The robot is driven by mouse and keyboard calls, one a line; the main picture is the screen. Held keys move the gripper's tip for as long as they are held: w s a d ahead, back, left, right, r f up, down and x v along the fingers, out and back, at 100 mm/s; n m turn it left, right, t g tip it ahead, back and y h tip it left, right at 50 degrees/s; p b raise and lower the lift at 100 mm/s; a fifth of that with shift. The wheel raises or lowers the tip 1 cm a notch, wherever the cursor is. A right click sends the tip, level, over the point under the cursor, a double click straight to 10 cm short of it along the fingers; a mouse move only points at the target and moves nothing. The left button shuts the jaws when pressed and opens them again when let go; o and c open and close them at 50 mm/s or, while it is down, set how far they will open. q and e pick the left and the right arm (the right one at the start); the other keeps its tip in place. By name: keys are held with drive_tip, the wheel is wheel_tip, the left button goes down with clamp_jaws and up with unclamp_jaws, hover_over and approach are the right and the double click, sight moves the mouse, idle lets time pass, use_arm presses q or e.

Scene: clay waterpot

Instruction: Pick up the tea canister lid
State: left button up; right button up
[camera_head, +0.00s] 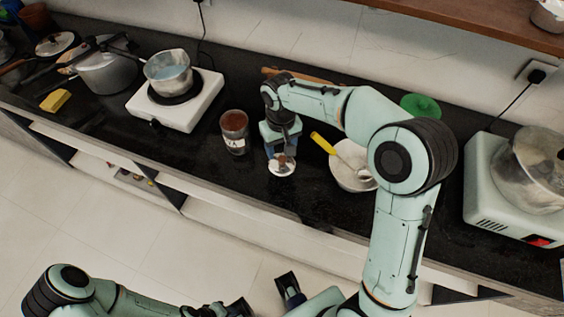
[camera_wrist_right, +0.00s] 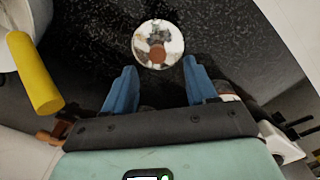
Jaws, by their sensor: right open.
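The tea canister lid (camera_head: 277,171) is a small round shiny disc with a brown knob, lying on the black counter. It also shows in the right wrist view (camera_wrist_right: 145,36), just ahead of the fingertips. The tea canister (camera_head: 234,138) stands to its left, uncovered, with a label and brown contents. My right gripper (camera_head: 281,153) points down above the lid. Its two blue fingers (camera_wrist_right: 160,66) are apart with nothing between them; whether they touch the knob is unclear. Part of my left arm shows at the bottom of the head view, away from the counter; its jaw state is unclear.
A white bowl (camera_head: 345,178) with a yellow-handled tool (camera_head: 322,143) sits close to the right of the lid. A white stove (camera_head: 190,112) with a pot (camera_head: 168,70) stands at the left. A pale green appliance (camera_head: 490,203) is far right. The counter front is clear.

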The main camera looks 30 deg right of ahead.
sight(282, 158)
drive_tip(key=f, duration=0.5)
drive_tip(key=shift+d, duration=0.2)
use_arm(q)
drive_tip(key=shift+f, duration=0.25)
use_arm(e)
drive_tip(key=shift+r, duration=0.1)
clamp_jaws()
drive_tip(key=shift+r, duration=0.15)
